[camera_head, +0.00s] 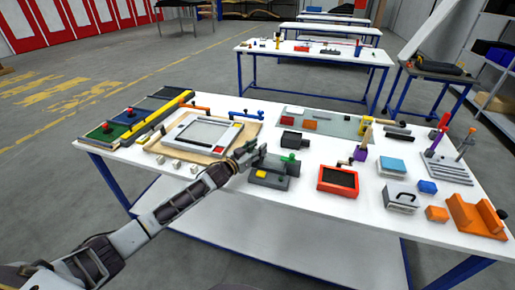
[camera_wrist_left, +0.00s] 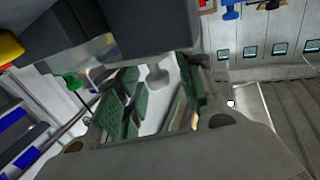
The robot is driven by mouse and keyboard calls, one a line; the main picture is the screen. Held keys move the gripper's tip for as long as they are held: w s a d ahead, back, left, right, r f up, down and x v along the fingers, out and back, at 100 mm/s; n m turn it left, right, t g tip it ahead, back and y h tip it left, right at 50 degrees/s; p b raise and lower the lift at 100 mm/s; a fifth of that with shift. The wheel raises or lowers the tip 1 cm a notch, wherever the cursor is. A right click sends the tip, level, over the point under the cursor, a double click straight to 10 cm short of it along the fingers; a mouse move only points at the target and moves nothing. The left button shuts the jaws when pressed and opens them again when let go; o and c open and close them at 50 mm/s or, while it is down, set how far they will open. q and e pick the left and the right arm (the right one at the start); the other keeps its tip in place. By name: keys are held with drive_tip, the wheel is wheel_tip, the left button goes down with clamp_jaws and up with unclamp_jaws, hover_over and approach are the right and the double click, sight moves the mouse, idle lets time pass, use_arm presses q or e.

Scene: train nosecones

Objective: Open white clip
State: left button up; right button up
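My left gripper (camera_head: 248,152) reaches in over the table beside a grey block device (camera_head: 269,181) with a yellow button and a green knob. In the left wrist view the green-padded fingers (camera_wrist_left: 158,103) stand apart, with a pale rounded piece (camera_wrist_left: 158,76) showing between them; I cannot tell whether they touch it or whether it is the white clip. Small white blocks (camera_head: 176,165) sit along the table's front left edge. My right gripper is not in view.
A wooden board with a white-framed panel (camera_head: 203,134) lies left of the gripper. A red-framed black box (camera_head: 338,181), a blue-topped box (camera_head: 391,166) and an orange cradle (camera_head: 477,215) stand to the right. The front middle of the white table (camera_head: 300,215) is clear.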

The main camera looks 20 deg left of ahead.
use_arm(q)
clamp_jaws()
drive_tip(key=shift+a+p, duration=0.5)
drive_tip(key=shift+a, duration=0.4)
drive_tip(key=shift+o, duration=0.9)
unclamp_jaws()
drive_tip(key=shift+s, duration=0.1)
drive_tip(key=v, duration=1.1)
drive_tip(key=shift+s+a, duration=0.2)
drive_tip(key=shift+s, duration=0.15)
